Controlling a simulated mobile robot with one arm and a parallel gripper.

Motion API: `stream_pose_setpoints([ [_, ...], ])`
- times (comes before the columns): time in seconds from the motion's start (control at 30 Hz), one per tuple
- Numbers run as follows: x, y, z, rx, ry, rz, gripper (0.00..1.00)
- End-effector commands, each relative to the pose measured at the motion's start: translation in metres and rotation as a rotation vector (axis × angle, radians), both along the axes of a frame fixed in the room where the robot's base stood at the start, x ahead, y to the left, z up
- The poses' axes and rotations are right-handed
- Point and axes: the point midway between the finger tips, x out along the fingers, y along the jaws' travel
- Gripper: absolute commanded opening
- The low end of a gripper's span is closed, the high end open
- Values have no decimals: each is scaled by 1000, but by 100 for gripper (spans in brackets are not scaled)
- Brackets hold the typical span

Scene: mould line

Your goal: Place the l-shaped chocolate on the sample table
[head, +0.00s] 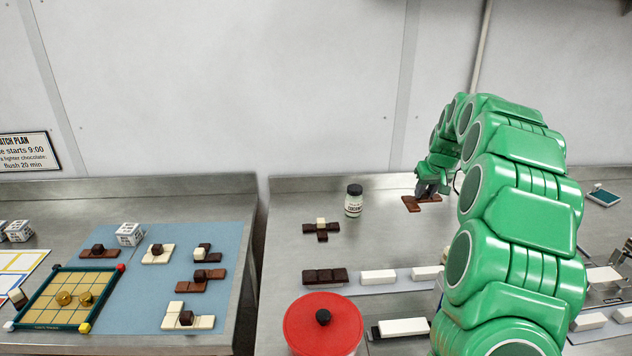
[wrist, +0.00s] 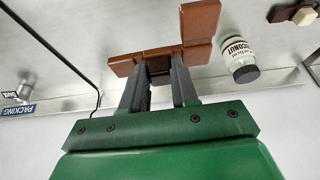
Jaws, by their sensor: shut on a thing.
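My gripper (head: 430,190) is at the back of the right-hand steel counter. In the wrist view my gripper (wrist: 160,78) is shut on the l-shaped chocolate (wrist: 200,25), a milk-brown piece with a long bar and a short end. A separate steel table (head: 215,184) with a blue mat (head: 142,315) stands at the left. No label shows which one is the sample table.
A red-lidded tub (head: 323,325) is at the front. Several chocolate pieces, letter cubes and a game board (head: 62,298) occupy the left table. A gap separates the tables.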

Motion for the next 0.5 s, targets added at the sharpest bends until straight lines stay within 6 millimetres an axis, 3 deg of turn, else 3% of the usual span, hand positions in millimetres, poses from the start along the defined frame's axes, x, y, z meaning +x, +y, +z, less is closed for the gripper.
stream_pose_setpoints([
  [0.27,0,8,1,0,-1,23,0],
  [0.37,2,26,0,0,-1,81,0],
  [0.5,4,74,0,1,-3,235,0],
])
